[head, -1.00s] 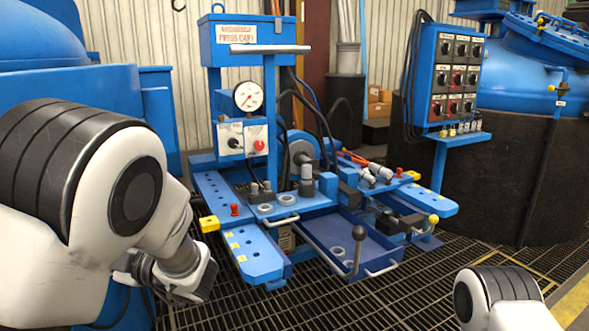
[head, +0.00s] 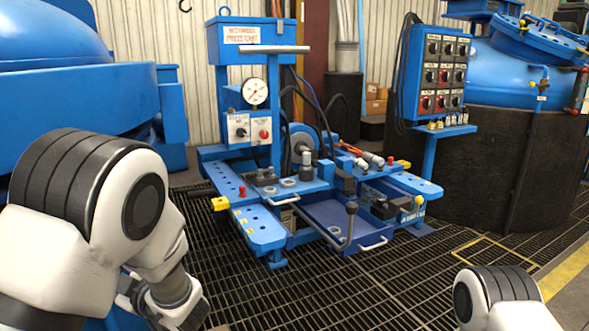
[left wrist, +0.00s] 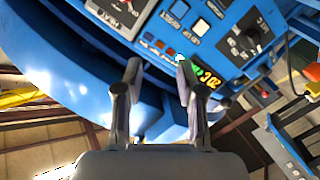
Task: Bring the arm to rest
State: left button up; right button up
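My left arm comes in from the left in the head view, bent downward, with its wrist near the bottom edge; its fingers are not clear there. In the left wrist view my left gripper (left wrist: 159,68) has its two fingers apart with nothing held between them. Beyond the fingertips is a blue control panel (left wrist: 205,45) with several buttons and a lit display (left wrist: 207,76). It cannot be told whether the fingers touch it. Only a link of my right arm shows at the lower right of the head view; its gripper is out of frame.
A blue press cart (head: 262,85) with a gauge (head: 255,91) stands ahead on the floor grating (head: 400,285). A blue switch box (head: 443,72) and a large dark-walled furnace (head: 505,165) stand to the right. A blue rounded machine (head: 60,110) is close on the left. Open grating lies in front.

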pick_arm(q)
notch_tip(320, 180, down, 15)
jog(key=s+d+m+t+h, duration=0.1)
jog(key=s+d+m+h, duration=0.1)
jog(key=m+h, duration=0.45)
jog(key=s+d+f+m+g+h, duration=0.1)
jog(key=s+d+f+m+h, duration=0.1)
jog(key=s+f, duration=0.3)
jog(key=s+d+f+m+g+h, duration=0.1)
jog(key=s+d+f+m, duration=0.1)
jog(key=s+f+m, duration=0.2)
jog(key=s+d+f+m+g+h, duration=0.2)
jog(key=s+f, duration=0.4)
jog(key=f, duration=0.3)
jog(key=shift+s+m+h, duration=0.25)
jog(key=shift+m+h, duration=0.1)
jog(key=shift+m, duration=0.3)
jog(key=s+d+f+m+g+h, duration=0.2)
jog(key=s+f, duration=0.1)
jog(key=s, duration=0.4)
jog(key=s+d+f+m+g+h, duration=0.1)
jog(key=s+d+f+m+g, duration=0.15)
jog(key=s, duration=0.45)
notch_tip(320, 180, down, 5)
jog(key=b, duration=0.6)
notch_tip(320, 180, up, 39)
jog(key=p, duration=3.8)
jog(key=shift+f+n, duration=0.2)
jog(key=shift+n, duration=0.25)
